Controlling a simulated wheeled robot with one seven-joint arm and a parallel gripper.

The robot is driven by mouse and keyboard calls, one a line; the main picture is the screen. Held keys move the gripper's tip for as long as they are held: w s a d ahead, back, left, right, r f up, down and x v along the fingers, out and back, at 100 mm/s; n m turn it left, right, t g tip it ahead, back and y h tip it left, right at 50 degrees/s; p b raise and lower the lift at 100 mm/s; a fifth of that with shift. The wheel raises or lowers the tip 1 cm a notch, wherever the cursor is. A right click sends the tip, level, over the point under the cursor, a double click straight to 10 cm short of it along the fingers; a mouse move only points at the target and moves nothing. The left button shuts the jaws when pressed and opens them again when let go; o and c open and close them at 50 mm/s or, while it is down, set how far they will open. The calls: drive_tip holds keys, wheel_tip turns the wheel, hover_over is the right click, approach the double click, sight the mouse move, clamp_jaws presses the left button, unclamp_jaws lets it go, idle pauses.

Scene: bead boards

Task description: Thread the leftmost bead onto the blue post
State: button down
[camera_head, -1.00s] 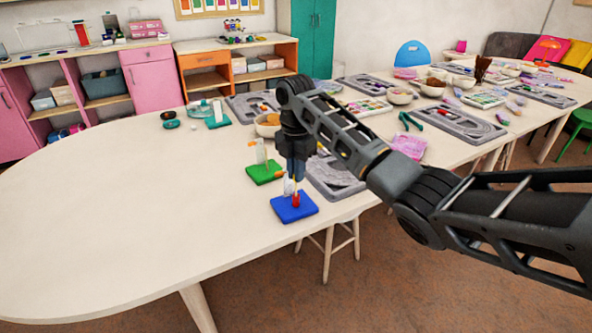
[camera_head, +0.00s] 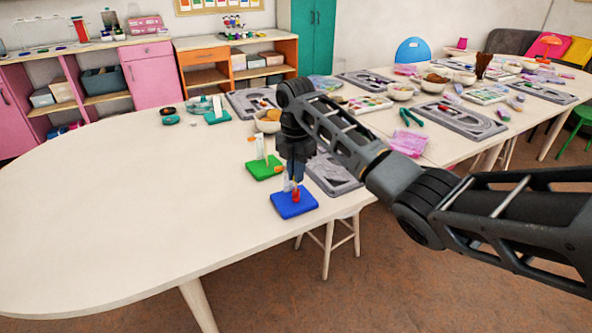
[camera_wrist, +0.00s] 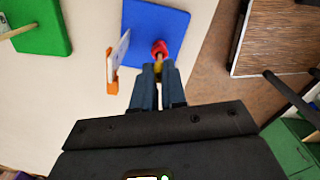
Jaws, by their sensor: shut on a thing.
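My gripper (camera_wrist: 158,70) points down over the blue board (camera_head: 283,211), also seen in the wrist view (camera_wrist: 165,22). Its fingers are shut on a small yellow piece (camera_wrist: 158,66), mostly hidden between the tips. A red bead (camera_wrist: 159,47) is just beyond the fingertips, over the blue board, and also shows below the gripper in the head view (camera_head: 296,196). A post at this spot is hidden by the bead and fingers, and I cannot tell whether the bead is around it.
A white upright plate (camera_wrist: 120,50) with an orange end (camera_wrist: 112,86) stands close to the left of my fingers. The green board (camera_head: 264,168) lies behind the blue one. A grey tray (camera_head: 332,176) is to the right. The table's left side is clear.

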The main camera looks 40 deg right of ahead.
drive_tip(key=shift+f, duration=0.2)
drive_tip(key=c, duration=1.1)
unclamp_jaws()
drive_tip(key=shift+r, duration=3.9)
